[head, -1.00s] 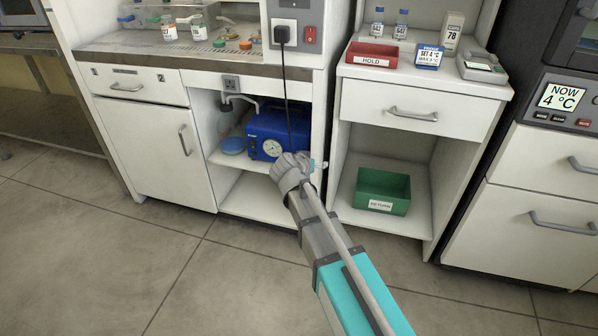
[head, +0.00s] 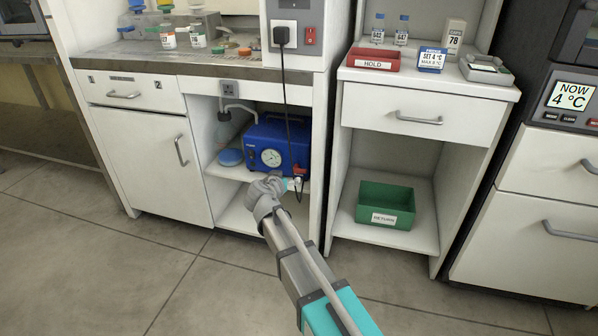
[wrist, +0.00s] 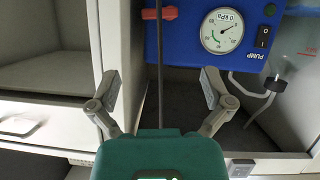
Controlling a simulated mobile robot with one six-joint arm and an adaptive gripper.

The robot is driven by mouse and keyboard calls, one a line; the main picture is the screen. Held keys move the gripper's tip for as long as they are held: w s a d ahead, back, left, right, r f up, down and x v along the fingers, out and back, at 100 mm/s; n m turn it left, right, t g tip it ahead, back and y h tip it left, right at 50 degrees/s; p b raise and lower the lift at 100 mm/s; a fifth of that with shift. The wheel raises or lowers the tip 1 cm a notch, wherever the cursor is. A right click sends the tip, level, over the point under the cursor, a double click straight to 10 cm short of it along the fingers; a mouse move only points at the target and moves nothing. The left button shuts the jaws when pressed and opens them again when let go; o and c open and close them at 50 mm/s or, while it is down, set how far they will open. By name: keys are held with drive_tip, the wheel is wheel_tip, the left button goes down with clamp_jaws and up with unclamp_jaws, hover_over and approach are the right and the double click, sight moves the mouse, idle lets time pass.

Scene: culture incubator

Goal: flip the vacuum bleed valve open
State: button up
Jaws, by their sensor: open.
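The blue vacuum pump (head: 280,140) sits on the shelf of the open cabinet bay, with a round gauge (head: 271,158) on its front. In the wrist view the pump appears inverted, with its gauge (wrist: 222,31) and a black PUMP switch (wrist: 263,37). A red lever-like part (wrist: 159,13) sticks out of the pump at the top of the wrist view; I take it for the bleed valve. Its exact setting is not clear. My gripper (wrist: 160,88) is open and empty, fingers spread, short of the pump and apart from the red part. In the head view it is small, at the pump's lower right.
A black power cord (head: 285,85) hangs from the socket in front of the pump; in the wrist view the cord (wrist: 160,70) runs between my fingers. The cabinet's white side wall (head: 320,150) stands close on the right. A green tray (head: 372,195) sits in the neighbouring bay.

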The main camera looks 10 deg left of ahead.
sight(299, 170)
drive_tip(key=b+x, duration=0.5)
drive_tip(key=x, duration=0.8)
drive_tip(key=shift+w+d+f, duration=0.1)
drive_tip(key=shift+w, duration=0.3)
drive_tip(key=c, duration=0.9)
drive_tip(key=shift+d+f+m+y, duration=0.1)
drive_tip(key=shift+m+y, duration=0.2)
drive_tip(key=shift+m, duration=0.3)
drive_tip(key=o, duration=0.9)
